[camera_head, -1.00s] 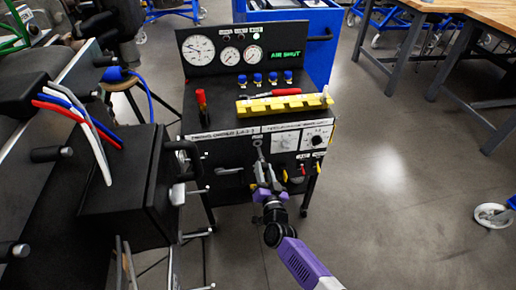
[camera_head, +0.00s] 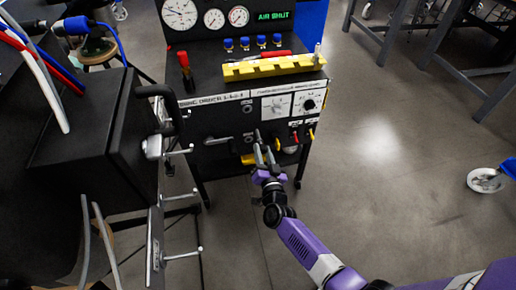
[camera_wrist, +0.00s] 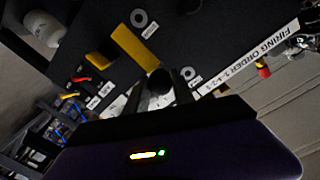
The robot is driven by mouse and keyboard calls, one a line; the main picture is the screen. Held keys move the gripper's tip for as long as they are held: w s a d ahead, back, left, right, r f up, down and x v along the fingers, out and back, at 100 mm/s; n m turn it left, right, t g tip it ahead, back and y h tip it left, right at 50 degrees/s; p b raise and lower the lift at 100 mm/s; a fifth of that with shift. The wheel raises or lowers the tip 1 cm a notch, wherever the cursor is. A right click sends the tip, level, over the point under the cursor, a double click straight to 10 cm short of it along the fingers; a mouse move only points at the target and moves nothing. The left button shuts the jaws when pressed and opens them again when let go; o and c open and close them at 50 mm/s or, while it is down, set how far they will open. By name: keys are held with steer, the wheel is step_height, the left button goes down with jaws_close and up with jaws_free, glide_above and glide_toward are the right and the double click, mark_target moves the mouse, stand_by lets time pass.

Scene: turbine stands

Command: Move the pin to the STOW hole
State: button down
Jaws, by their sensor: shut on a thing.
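My gripper (camera_head: 267,152) is in front of the lower front panel of the black turbine stand (camera_head: 225,125). In the wrist view its fingers (camera_wrist: 160,92) are shut on a dark, round-ended piece, which I take to be the pin (camera_wrist: 160,80). The pin's far end is hidden, so I cannot tell whether it touches the panel. Two ringed holes show on the panel in the wrist view, one far (camera_wrist: 138,18) and one close to the right of the fingers (camera_wrist: 188,73). Their small labels are not readable, so I cannot tell which is STOW.
A yellow bar (camera_wrist: 133,46) lies against the panel near my fingers. Red and yellow levers (camera_head: 303,136) stick out to the right of my gripper. A grey handle (camera_head: 217,140) is to its left.

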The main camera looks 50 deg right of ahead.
step_height(320, 180, down, 10)
steer(key=s+a+b, duration=0.1)
steer(key=a+b, duration=0.1)
steer(key=b, duration=0.7)
steer(key=shift+y, duration=0.3)
steer(key=shift+w+d+r+b, duration=0.1)
steer(key=shift+w+d+b, duration=0.2)
steer(key=shift+w, duration=0.4)
steer(key=shift+w+d+r+b, duration=0.1)
steer(key=shift+w+d+b, duration=0.15)
steer(key=shift+w, duration=0.5)
steer(key=shift+w+d+b, duration=0.2)
steer(key=shift+w+b, duration=0.1)
steer(key=shift+w, duration=0.4)
steer(key=shift+x, duration=1.45)
steer(key=shift+w+d, duration=0.15)
steer(key=shift+w, duration=0.1)
steer(key=shift+w+d+b, duration=0.2)
steer(key=shift+w+b, duration=0.05)
steer(key=shift+b, duration=0.05)
steer(key=shift+w+d, duration=0.2)
steer(key=shift+w, duration=0.05)
steer(key=shift+b+x, duration=0.4)
steer(key=shift+x, duration=0.4)
